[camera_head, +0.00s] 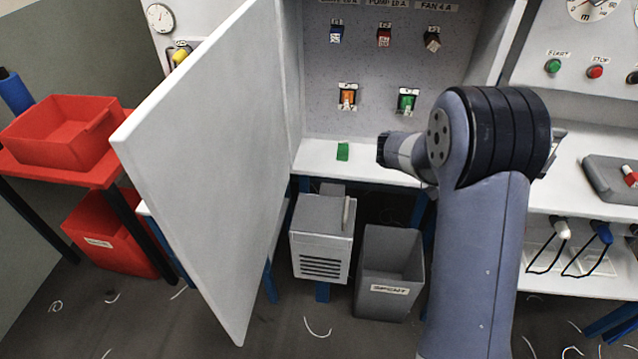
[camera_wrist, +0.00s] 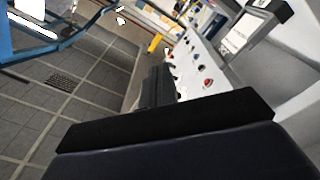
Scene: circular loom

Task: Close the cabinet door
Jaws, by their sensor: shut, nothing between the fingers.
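The cabinet door (camera_head: 215,165) is a large pale grey panel in the head view. It stands wide open, its hinged edge by the left side of the cabinet (camera_head: 395,65) and its free edge out toward me at the left. My arm rises right of the cabinet opening, clear of the door. My gripper is mostly hidden behind my arm in the head view. In the wrist view my gripper (camera_wrist: 158,87) is dark and shut, with nothing held. The door does not show in the wrist view.
A grey vented box (camera_head: 322,240) and an open grey bin (camera_head: 390,272) stand underneath. A rack with a red bin (camera_head: 62,130) is left of the door. A grey tray (camera_head: 612,180) lies at right.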

